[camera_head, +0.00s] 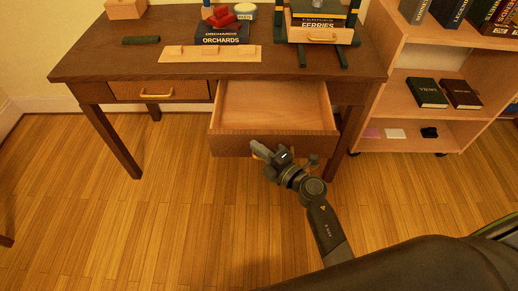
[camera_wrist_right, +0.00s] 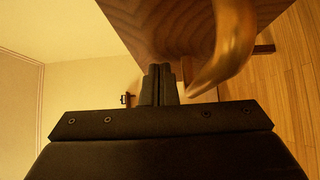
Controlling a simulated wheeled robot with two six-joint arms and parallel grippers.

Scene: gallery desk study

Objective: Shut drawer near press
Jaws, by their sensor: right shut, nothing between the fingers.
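The right-hand desk drawer (camera_head: 275,103) is pulled open and looks empty; it sits below the side of the desk where the press (camera_head: 319,37) stands. My right gripper (camera_head: 256,147) is at the drawer's front panel (camera_head: 228,143), near its middle, shut and empty. In the right wrist view the closed fingers (camera_wrist_right: 161,84) are beside the curved brass handle (camera_wrist_right: 232,40), not around it. The wooden front (camera_wrist_right: 165,28) rises behind them. Whether the fingers touch the panel cannot be told. My left gripper is not in view.
The left desk drawer (camera_head: 187,90) is shut, with a brass handle. Books (camera_head: 222,34), a light board (camera_head: 205,54) and a green bar (camera_head: 141,40) lie on the desk (camera_head: 95,65). A bookshelf (camera_head: 390,88) stands to the right. The floor before the desk is clear.

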